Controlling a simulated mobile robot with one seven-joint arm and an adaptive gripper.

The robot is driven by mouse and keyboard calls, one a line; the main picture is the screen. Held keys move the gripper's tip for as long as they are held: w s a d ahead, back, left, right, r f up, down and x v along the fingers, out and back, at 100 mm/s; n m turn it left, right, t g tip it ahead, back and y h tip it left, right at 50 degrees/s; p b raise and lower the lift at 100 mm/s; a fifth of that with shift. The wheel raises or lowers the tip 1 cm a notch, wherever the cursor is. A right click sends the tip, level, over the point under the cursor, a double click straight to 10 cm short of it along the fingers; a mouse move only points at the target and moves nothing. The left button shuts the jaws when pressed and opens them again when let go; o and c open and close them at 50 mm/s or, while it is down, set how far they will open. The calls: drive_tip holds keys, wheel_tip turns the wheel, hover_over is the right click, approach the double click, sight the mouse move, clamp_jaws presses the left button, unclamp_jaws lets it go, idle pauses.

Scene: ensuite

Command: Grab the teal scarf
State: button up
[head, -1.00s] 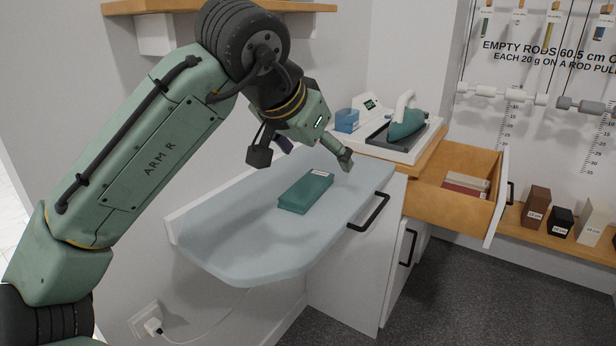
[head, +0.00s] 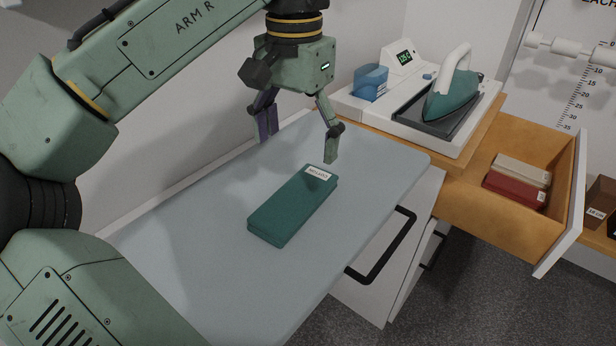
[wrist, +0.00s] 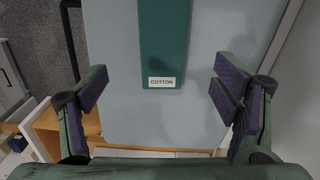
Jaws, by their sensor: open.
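The teal scarf (head: 290,208) is a flat folded block lying on the pale ironing surface (head: 190,225). It has a white label at its far end; in the wrist view the scarf (wrist: 162,40) shows the label reading "COTTON". My gripper (head: 298,135) is above the surface, just beyond the labelled end of the scarf, and apart from it. In the wrist view my gripper's two fingers (wrist: 163,92) are spread wide with nothing between the tips, and the scarf lies ahead, roughly midway between them.
An iron (head: 452,92) stands on a white station with a digital display, beside a blue container (head: 370,82). An open wooden drawer (head: 500,205) at the right holds a red folded item (head: 514,190) and a cream one (head: 523,170). A black handle (head: 385,250) juts from the cabinet front.

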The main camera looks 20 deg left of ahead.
hover_over(296, 196)
drive_tip(key=f, duration=0.5)
drive_tip(key=shift+d+f, duration=0.1)
drive_tip(key=shift+d, duration=0.1)
drive_tip(key=shift+a+f, duration=0.2)
drive_tip(key=shift+f, duration=2.5)
drive_tip(key=shift+c, duration=0.2)
drive_tip(key=c, duration=1.2)
